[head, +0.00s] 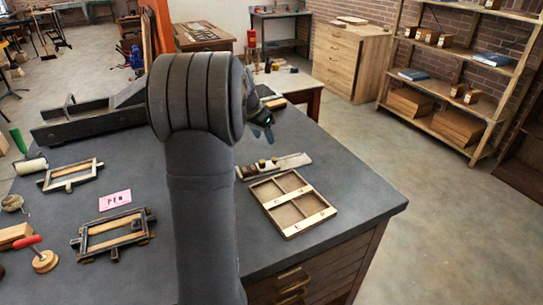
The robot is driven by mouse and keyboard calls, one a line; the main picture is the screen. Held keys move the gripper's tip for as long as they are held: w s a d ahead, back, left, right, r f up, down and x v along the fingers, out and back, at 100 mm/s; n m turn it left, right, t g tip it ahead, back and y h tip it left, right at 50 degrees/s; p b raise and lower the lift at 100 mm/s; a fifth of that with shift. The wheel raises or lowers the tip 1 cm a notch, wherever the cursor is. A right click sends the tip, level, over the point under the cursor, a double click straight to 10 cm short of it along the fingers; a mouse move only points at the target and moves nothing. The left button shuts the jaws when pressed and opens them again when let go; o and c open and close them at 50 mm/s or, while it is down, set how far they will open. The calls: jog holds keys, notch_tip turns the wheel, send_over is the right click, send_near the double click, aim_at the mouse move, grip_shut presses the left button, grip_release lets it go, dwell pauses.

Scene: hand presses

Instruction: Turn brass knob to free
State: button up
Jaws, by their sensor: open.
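A flat metal tool (293,161) lies on the dark bench top, right of my arm. Small brass-coloured parts (262,164) show near its left half; one looks like the brass knob, but it is too small to tell how it is turned. My gripper (262,128) shows partly past the right side of my arm, above the bench and a little behind the tool, apart from the brass parts. It is open, and I see nothing held. My arm hides the middle of the bench and part of the gripper.
A divided wooden tray (281,213) sits just in front of the tool. Two frames (70,175) (112,233), a pink card (115,200), a roller (30,164) and a red-handled tool (38,255) lie at left. A dark press bed (85,122) is behind. The bench's right corner is clear.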

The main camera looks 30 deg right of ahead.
aim_at(274, 159)
jog(key=x, duration=1.2)
jog(key=shift+a, duration=0.15)
jog(key=shift+c, duration=0.2)
grip_shut()
